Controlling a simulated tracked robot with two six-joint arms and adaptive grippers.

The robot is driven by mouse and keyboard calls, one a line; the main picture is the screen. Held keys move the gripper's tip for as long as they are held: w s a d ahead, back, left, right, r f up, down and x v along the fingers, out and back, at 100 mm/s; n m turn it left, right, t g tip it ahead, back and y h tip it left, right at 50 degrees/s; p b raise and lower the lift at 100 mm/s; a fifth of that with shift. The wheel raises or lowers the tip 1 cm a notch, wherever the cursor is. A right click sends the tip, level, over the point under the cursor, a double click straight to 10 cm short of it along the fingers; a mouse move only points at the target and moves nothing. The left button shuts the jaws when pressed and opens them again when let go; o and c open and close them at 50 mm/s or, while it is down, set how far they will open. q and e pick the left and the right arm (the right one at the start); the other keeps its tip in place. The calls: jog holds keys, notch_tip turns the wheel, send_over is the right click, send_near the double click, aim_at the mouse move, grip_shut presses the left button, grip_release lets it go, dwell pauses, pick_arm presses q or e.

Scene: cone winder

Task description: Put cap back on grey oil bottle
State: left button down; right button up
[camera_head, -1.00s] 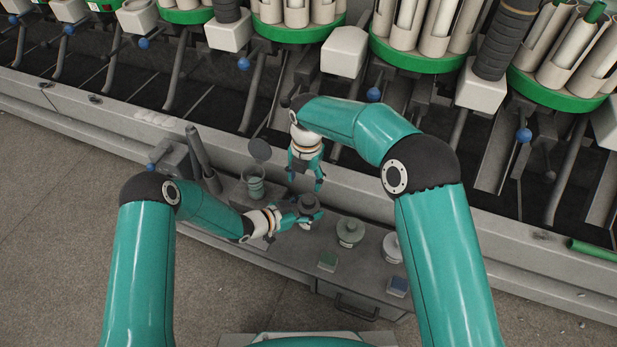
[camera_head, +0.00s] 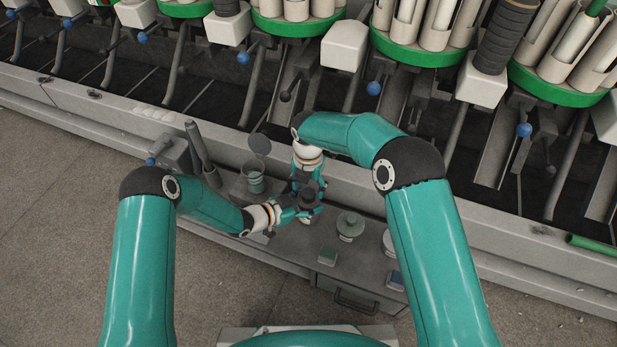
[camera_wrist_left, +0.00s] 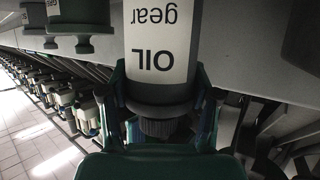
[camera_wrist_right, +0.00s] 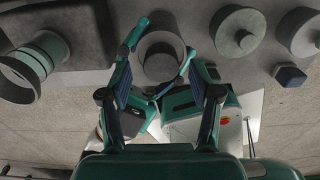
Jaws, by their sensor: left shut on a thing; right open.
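The grey oil bottle (camera_head: 309,194) is upright in my left gripper (camera_head: 299,211), above the bench. In the left wrist view its white label (camera_wrist_left: 160,50) reads "OIL gear" upside down. A dark ribbed, cap-like piece (camera_wrist_left: 160,128) shows at the bottle's top end, between my left fingers; I cannot tell how firmly it sits. My right gripper (camera_head: 311,188) points down, open, at the bottle's top. In the right wrist view its fingers (camera_wrist_right: 163,42) stand on both sides of the round grey top (camera_wrist_right: 160,64). Contact is unclear.
A grey-green container (camera_head: 255,183) with a round plate (camera_head: 259,144) above it stands on the bench left of the bottle. Other capped containers (camera_head: 350,227) stand to the right, with a green block (camera_head: 327,256) and a blue block (camera_head: 395,281) in front. The winder (camera_head: 420,55) lies behind.

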jog(key=shift+f, duration=0.95)
